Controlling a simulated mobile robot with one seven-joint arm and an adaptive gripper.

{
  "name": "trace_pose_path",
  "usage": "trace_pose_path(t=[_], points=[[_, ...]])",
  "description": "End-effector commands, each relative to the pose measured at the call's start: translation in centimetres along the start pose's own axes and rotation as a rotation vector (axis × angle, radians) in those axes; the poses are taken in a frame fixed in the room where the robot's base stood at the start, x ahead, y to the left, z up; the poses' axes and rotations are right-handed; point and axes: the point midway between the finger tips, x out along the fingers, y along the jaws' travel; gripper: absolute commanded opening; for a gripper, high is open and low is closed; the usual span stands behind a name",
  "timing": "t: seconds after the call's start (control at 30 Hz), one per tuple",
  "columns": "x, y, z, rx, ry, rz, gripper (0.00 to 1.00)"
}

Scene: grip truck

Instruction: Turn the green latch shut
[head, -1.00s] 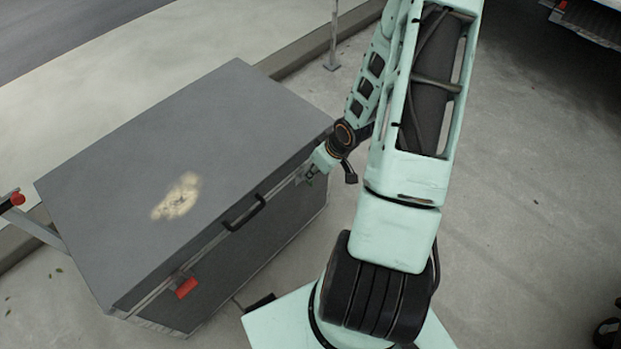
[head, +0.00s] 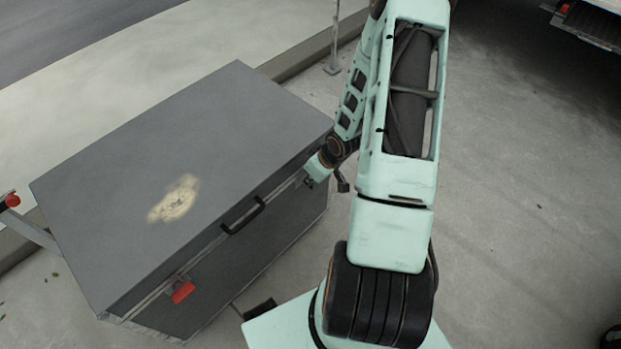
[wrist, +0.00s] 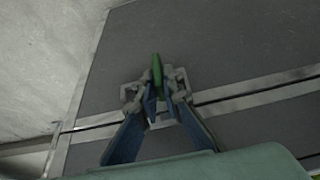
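The green latch (wrist: 157,69) shows in the wrist view as a narrow upright piece, roughly crosswise to the metal strip along the case's seam. My gripper (wrist: 160,88) has its fingers drawn close together on either side of the latch and appears shut on it. The fingers hide the latch's lower part and its mount. In the head view, my gripper (head: 311,180) is at the right end of the grey case's front, and the latch cannot be made out clearly there. The grey case (head: 240,110) has its lid down.
A red latch (head: 182,291) is near the left end of the case's front, and a black handle (head: 243,215) is between the two latches. A metal post (head: 333,50) stands behind the case. Open concrete lies to the right.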

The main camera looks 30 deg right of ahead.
Motion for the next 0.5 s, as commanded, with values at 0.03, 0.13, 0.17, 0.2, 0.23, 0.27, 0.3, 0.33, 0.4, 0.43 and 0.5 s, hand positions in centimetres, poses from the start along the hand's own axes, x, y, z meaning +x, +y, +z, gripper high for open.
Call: trace_pose_path(t=[0.03, 0.13, 0.17, 0.2, 0.23, 0.27, 0.3, 0.33, 0.4, 0.43, 0.5], points=[[-0.01, 0.01, 0.00, 0.000, 0.000, 0.000, 0.00], [-0.01, 0.01, 0.00, 0.000, 0.000, 0.000, 0.00], [0.00, 0.01, 0.01, 0.000, 0.000, 0.000, 0.00], [0.02, 0.00, 0.01, -0.001, 0.000, 0.001, 0.00], [0.04, -0.01, 0.01, -0.001, 0.000, 0.002, 0.00], [0.07, -0.02, 0.01, -0.002, 0.000, 0.003, 0.00], [0.12, -0.04, 0.01, -0.004, 0.000, 0.006, 0.00], [0.16, -0.05, 0.02, -0.005, 0.000, 0.009, 0.00], [0.23, -0.04, 0.05, -0.010, 0.001, 0.019, 0.00], [0.28, -0.09, 0.06, -0.013, 0.001, 0.024, 0.00], [0.40, -0.12, 0.08, -0.021, 0.001, 0.039, 0.00]])
